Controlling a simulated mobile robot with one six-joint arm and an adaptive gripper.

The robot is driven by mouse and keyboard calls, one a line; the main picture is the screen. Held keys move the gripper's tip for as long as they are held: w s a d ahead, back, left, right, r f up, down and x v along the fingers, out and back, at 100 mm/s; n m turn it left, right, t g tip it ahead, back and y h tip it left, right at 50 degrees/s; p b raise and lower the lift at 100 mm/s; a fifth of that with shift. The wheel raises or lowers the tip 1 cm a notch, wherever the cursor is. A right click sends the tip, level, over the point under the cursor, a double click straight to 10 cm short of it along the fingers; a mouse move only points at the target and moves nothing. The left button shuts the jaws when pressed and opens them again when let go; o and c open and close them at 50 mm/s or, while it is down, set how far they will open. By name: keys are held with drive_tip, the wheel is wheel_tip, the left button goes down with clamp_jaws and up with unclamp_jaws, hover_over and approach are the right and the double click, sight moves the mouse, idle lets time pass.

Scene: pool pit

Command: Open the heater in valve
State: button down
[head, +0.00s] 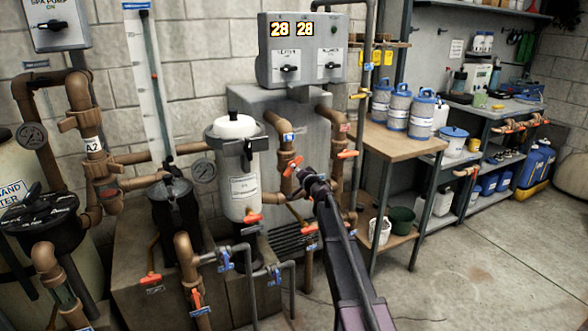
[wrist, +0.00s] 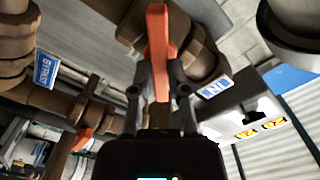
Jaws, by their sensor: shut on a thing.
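The heater in valve is an orange-handled valve on a brown pipe with a blue tag. In the wrist view its orange handle (wrist: 157,30) stands between my fingers, beside the blue tag reading "IN" (wrist: 213,88). In the head view the handle (head: 293,165) shows just up and left of my gripper (head: 306,178). My gripper (wrist: 160,78) is shut on the handle, with one finger on each side of it. In the head view the handle lies slanted across the vertical pipe. The lower end of the handle is hidden by my gripper.
A neighbouring pipe carries another orange handle (head: 347,154) to the right. A blue-tagged "BYPASS" pipe (wrist: 45,70) and another orange handle (wrist: 82,140) show in the wrist view. The white canister (head: 237,170) stands close on the left. Open floor (head: 470,260) lies at the right.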

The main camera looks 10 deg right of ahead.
drive_tip(key=n, duration=1)
drive_tip(key=shift+w, duration=0.15)
drive_tip(key=c, duration=0.5)
unclamp_jaws()
drive_tip(key=shift+v, duration=3.6)
